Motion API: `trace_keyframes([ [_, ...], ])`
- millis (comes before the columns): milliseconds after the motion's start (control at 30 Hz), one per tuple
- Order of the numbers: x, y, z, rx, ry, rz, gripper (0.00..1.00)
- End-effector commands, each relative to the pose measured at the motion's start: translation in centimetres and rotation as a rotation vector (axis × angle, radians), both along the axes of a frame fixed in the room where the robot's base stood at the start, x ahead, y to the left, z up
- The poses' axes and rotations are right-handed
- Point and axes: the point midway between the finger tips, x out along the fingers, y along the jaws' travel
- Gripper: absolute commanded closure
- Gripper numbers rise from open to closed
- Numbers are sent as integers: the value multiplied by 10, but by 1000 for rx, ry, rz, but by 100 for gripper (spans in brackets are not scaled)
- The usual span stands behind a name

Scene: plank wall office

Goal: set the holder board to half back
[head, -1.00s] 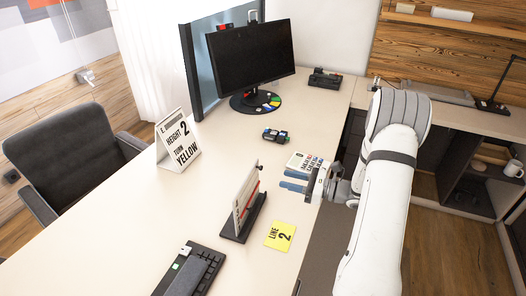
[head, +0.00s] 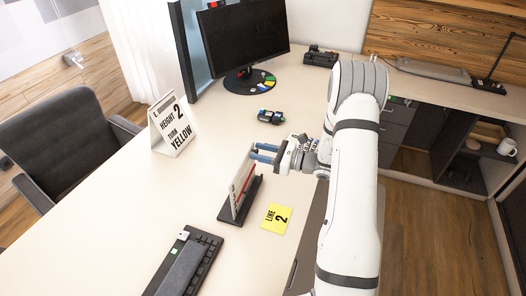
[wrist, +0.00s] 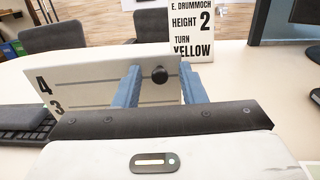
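The holder board (head: 241,190) is a pale upright panel with a red strip, standing in a dark base on the desk. In the wrist view, the board (wrist: 85,78) shows numbers 4 and 3, dark lines and a round black knob (wrist: 159,75). My gripper (head: 264,153) is at the board's far end, above the desk. Its blue fingers (wrist: 158,88) are apart, with the knob showing between them. Whether they touch it or the board, I cannot tell. A folded sign (head: 172,125) reads "HEIGHT 2 TURN YELLOW".
A keyboard (head: 190,262) lies at the near left. A small dark device (head: 271,117) and a monitor (head: 243,45) on a round base with coloured patches stand beyond my gripper. A chair (head: 65,135) stands left of the desk. The left part of the desktop is clear.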

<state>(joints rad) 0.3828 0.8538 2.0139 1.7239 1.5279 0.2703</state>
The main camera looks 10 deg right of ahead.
Motion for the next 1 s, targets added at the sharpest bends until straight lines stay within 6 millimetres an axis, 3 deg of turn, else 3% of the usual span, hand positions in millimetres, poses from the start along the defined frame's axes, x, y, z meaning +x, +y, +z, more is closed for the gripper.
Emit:
trace_keyframes([
  [67, 0, 0, 0, 0, 0, 0, 63],
  [533, 0, -1, 0, 0, 0, -1, 100],
  [1000, 1, -4, 1, -12, 9, -9, 100],
])
